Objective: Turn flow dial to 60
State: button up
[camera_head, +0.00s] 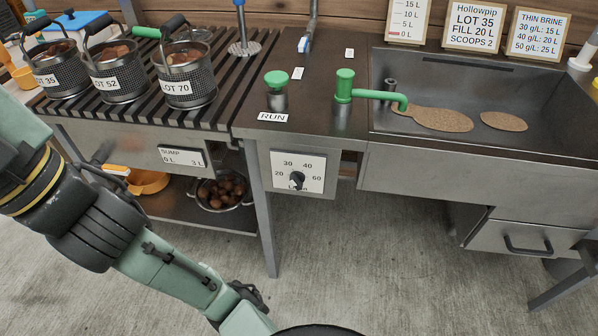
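The flow dial is a black knob (297,180) on a white plate (313,185) on the front of the metal counter, below the RUN label. The lettering under the knob is partly covered. The knob is too small to tell which number it points at. My green and black arm crosses the lower left and runs out at the bottom edge, well apart from the dial. My gripper's fingertips do not show.
A green button (276,80) and a green-handled spout (345,88) stand above the dial. A sink (400,125) is at right. Mesh baskets, including LOT 70 (190,88), stand on the slatted rack at left. A table leg (262,215) stands left of the dial. The floor in front is clear.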

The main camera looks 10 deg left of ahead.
aim_at(297, 178)
jog(key=k+j+z, duration=0.2)
jog(key=j+z, duration=0.2)
jog(key=j, duration=0.15)
jog(key=k+j+z, duration=0.35)
jog(key=j, duration=0.15)
jog(key=k+j+z, duration=0.25)
jog(key=j+z, duration=0.15)
